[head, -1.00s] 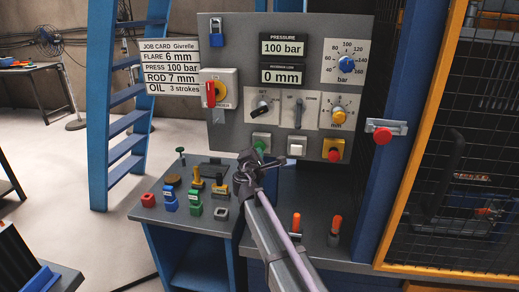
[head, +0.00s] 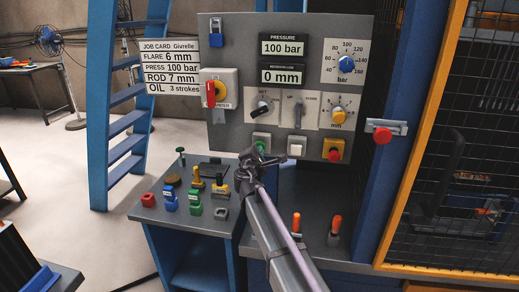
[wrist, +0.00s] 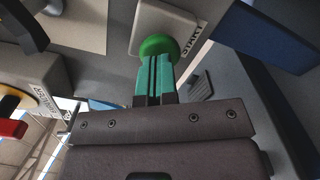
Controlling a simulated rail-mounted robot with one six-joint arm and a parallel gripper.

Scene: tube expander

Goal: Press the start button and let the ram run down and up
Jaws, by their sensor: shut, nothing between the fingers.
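The green start button (head: 261,146) sits on a light plate at the lower left of the grey control panel (head: 225,45). In the wrist view the round green button (wrist: 158,46), beside the word START, is right at the tips of my gripper (wrist: 154,62). The closed teal fingers overlap its lower edge; whether they push it in I cannot tell. In the head view my gripper (head: 256,153) is in front of the button and partly hides it. It is shut and empty. The displays read 100 bar (head: 283,47) and 0 mm (head: 283,77). I cannot make out the ram.
A white button (head: 297,146) and a red button on yellow (head: 333,150) are to the right. A red-handled switch (head: 211,93) is at the left. Small coloured parts stand on the bench (head: 150,208) below. A yellow-framed mesh guard (head: 423,125) is at the right.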

